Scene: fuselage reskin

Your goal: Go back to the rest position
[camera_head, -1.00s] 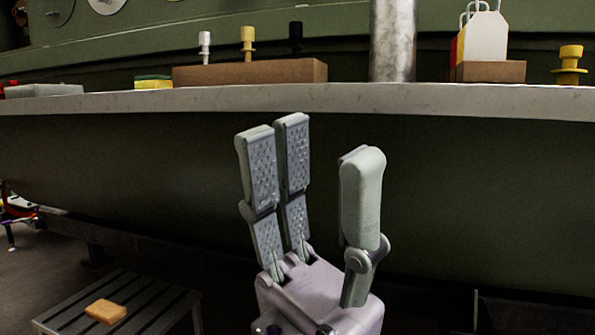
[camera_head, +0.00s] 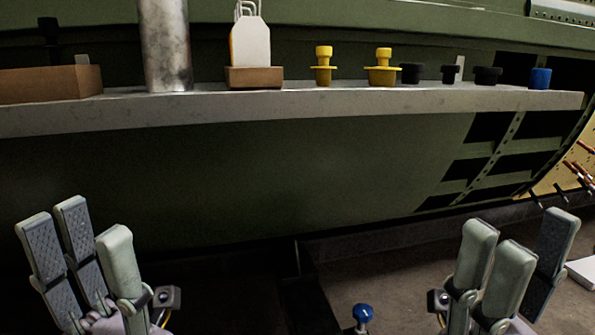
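My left gripper (camera_head: 86,228) is at the lower left of the head view. Its two textured fingers stand apart from the single finger, and nothing shows between them. My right gripper (camera_head: 514,238) is at the lower right. Its fingers point up and are spread, with nothing visible between them. Both grippers appear below the edge of the shelf and touch nothing that I can see. The lower parts of both hands are cut off by the picture's bottom edge.
A pale shelf (camera_head: 330,107) runs across the dark green fuselage. On it stand a brown block (camera_head: 45,84), a metal cylinder (camera_head: 165,45), white tags (camera_head: 250,43) in a holder, yellow fittings (camera_head: 382,68), black caps (camera_head: 487,76) and a blue cap (camera_head: 540,78).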

